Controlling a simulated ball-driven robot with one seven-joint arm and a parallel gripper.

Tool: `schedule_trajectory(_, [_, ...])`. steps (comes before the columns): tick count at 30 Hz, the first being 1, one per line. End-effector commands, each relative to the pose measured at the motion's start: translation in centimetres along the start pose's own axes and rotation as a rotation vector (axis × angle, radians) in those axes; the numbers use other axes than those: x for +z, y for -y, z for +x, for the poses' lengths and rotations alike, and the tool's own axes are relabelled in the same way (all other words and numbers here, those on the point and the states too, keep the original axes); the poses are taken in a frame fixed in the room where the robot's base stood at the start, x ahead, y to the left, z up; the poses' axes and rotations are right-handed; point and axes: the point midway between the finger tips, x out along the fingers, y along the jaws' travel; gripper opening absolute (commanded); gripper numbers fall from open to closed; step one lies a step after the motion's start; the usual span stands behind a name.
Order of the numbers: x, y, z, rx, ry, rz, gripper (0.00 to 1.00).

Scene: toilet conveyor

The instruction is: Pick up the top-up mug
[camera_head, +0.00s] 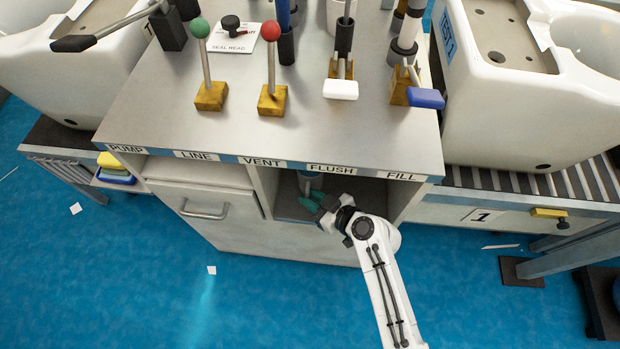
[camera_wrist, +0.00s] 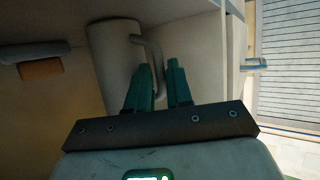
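The mug (camera_wrist: 112,55) is a plain pale grey cylinder inside the open compartment under the FLUSH label. In the head view only a small part of it (camera_head: 309,180) shows, beneath the counter edge. Its curved handle (camera_wrist: 156,50) is on the side towards my gripper. My gripper (camera_wrist: 160,68) reaches into the compartment with its two teal fingers apart. The handle appears between the fingertips in the wrist view, and the lower handle is partly hidden by the fingers. I cannot tell whether a finger touches it. In the head view my gripper (camera_head: 312,202) is at the compartment's opening.
The counter (camera_head: 350,130) overhangs the compartment, with walls close on both sides. A closed cabinet door with a handle (camera_head: 204,211) is to the left. Levers stand on the counter. Toilets (camera_head: 530,90) on roller conveyors flank it. The blue floor in front is mostly clear.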

Motion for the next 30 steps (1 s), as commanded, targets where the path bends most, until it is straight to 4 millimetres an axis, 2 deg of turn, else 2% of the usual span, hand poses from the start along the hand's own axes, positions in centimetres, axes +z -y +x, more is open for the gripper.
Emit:
schedule_trajectory(1, [0.01, 0.0, -0.02, 0.0, 0.0, 0.0, 0.15])
schedule_trajectory(6, [0.01, -0.01, -0.03, 0.0, 0.0, 0.0, 0.0])
schedule_trajectory(25, [-0.13, -0.06, -0.05, 0.001, -0.002, -0.001, 0.0])
schedule_trajectory(30, [-0.8, -0.07, -0.33, 0.001, -0.002, -0.002, 0.0])
